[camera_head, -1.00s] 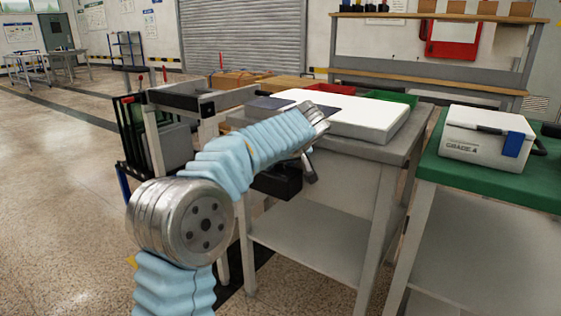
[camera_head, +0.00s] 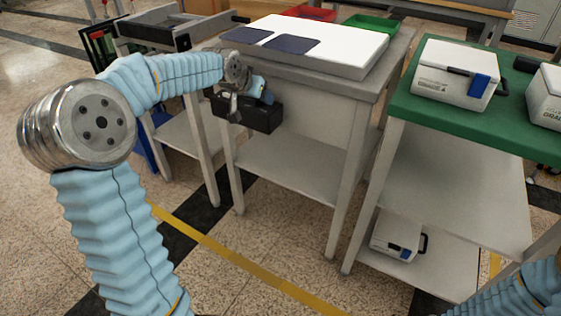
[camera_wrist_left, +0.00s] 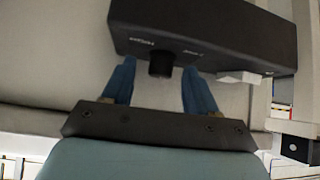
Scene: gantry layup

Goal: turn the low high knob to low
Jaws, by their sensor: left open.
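A black control box (camera_head: 266,117) hangs under the front edge of the grey worktable (camera_head: 352,86). The left wrist view shows the box (camera_wrist_left: 215,30) close up, with small white lettering too blurred to read surely. A short dark round knob (camera_wrist_left: 160,65) sticks out of its face; its pointer setting cannot be made out. My left gripper (camera_wrist_left: 160,88) is open, its two blue fingers on either side of the knob with gaps between. In the head view my left gripper (camera_head: 257,92) is at the box and hides part of it. My right gripper is out of view.
A white board (camera_head: 335,42) with dark blue sheets (camera_head: 290,44) lies on the worktable. Red (camera_head: 308,13) and green (camera_head: 371,23) trays stand behind it. A green-topped table (camera_head: 440,112) at right holds white cases (camera_head: 455,72). Another case (camera_head: 394,238) sits on its lower shelf.

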